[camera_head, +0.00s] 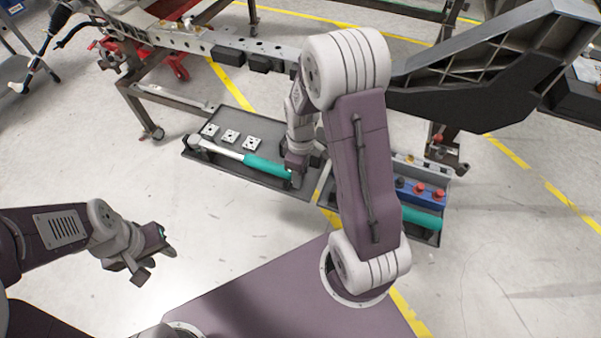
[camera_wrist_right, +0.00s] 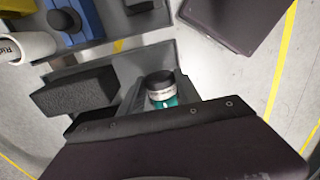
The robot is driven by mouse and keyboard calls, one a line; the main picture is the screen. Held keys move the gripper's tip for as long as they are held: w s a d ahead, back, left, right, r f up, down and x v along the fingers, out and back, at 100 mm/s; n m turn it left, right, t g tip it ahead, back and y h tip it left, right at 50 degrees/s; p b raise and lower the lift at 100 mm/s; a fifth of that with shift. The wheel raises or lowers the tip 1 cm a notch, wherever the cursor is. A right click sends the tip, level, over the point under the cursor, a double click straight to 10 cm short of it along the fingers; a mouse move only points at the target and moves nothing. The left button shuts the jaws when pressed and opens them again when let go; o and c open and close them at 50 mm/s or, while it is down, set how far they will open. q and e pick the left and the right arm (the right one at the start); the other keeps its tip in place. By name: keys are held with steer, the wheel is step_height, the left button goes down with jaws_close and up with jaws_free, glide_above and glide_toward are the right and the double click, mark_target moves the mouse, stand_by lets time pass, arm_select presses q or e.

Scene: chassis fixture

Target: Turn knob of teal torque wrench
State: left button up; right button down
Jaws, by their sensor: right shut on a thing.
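The teal torque wrench (camera_head: 268,167) lies in the left dark tray, its silver shaft pointing left and its teal grip to the right. My right gripper (camera_head: 296,174) is at the grip's right end, shut on the wrench's knob end. In the right wrist view the knob (camera_wrist_right: 160,81), with a black cap and a silver ring, sits between the fingers, with a little teal (camera_wrist_right: 163,102) below it. Much of the knob end is hidden in the head view. My left gripper (camera_head: 152,258) is open and empty over bare floor at the left.
Several small pale square plates lie in the left tray (camera_head: 196,158). The right tray (camera_head: 430,238) holds a blue block with red knobs (camera_head: 420,192) and another teal-handled thing (camera_head: 420,215). A metal chassis beam (camera_head: 225,47) and a dark bracket (camera_head: 450,107) stand behind.

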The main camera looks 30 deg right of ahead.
steer(key=shift+a+f+h+b, duration=0.1)
steer(key=shift+h+b, duration=0.2)
steer(key=t+h+b, duration=0.1)
steer(key=b, duration=0.1)
steer(key=f+t+b, duration=0.1)
steer(key=b, duration=0.2)
steer(key=h+b, duration=0.1)
steer(key=b, duration=0.2)
steer(key=shift+s+a+f+t+h, duration=0.15)
steer(key=shift+a+f+t+h, duration=0.15)
steer(key=shift+t, duration=0.1)
steer(key=t+h+b, duration=0.1)
steer(key=b, duration=0.2)
steer(key=h+b, duration=0.1)
steer(key=b, duration=0.3)
steer(key=t+h+b, duration=0.1)
steer(key=b, duration=0.2)
steer(key=shift+s+a+r+t, duration=0.15)
steer(key=shift+s+r+t, duration=0.15)
steer(key=shift+r, duration=0.1)
steer(key=shift+r+h+b, duration=0.25)
steer(key=shift+h+b, duration=0.25)
steer(key=shift+b, duration=0.55)
steer(key=c, duration=0.9)
jaws_free()
steer(key=shift+o, duration=0.2)
steer(key=shift+r, duration=0.1)
steer(key=p+v, duration=0.5)
steer(key=v, duration=0.4)
steer(key=shift+s, duration=0.2)
